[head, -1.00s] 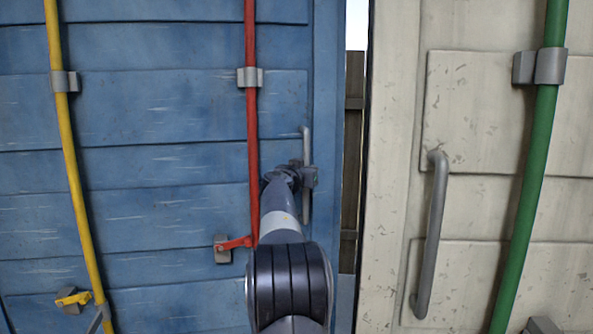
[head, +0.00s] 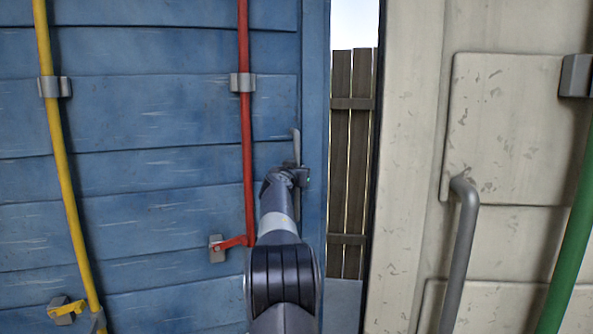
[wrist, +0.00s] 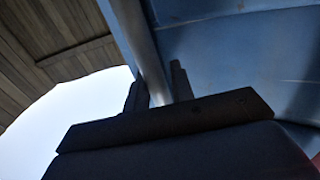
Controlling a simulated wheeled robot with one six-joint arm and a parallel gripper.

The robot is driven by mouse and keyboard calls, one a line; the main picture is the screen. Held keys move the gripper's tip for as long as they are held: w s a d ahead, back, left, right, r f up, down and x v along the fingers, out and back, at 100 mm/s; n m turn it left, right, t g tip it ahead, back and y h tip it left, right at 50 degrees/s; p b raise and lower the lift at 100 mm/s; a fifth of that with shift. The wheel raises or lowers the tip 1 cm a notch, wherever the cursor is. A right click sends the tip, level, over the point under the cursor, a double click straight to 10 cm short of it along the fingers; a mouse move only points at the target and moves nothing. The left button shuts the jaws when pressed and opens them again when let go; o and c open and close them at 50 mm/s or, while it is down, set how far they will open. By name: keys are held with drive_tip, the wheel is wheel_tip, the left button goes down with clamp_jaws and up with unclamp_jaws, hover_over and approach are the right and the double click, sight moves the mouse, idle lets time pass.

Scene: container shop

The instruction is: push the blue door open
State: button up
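The blue door (head: 180,125) fills the left of the head view and stands ajar. A gap separates its right edge from the cream door. Its upright grey handle (head: 297,146) is near that edge, with the lower part mostly hidden by my arm. My gripper (head: 302,176) is at the handle. In the wrist view the two dark fingers (wrist: 160,88) stand on either side of the grey handle bar (wrist: 137,40), which fills the space between them. The blue door surface (wrist: 240,55) is beyond.
The cream door (head: 408,150) with its own grey handle (head: 459,250) and green rod (head: 572,240) stands at the right. A wooden fence (head: 350,190) and pale sky show through the gap. A red rod (head: 246,150) and yellow rod (head: 57,150) run down the blue door.

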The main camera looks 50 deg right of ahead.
drive_tip(key=shift+o, duration=0.8)
drive_tip(key=shift+w, duration=0.1)
drive_tip(key=shift+o, duration=0.7)
drive_tip(key=b+v, duration=0.7)
drive_tip(key=v, duration=0.4)
drive_tip(key=shift+d+r, duration=0.1)
drive_tip(key=shift+d, duration=0.05)
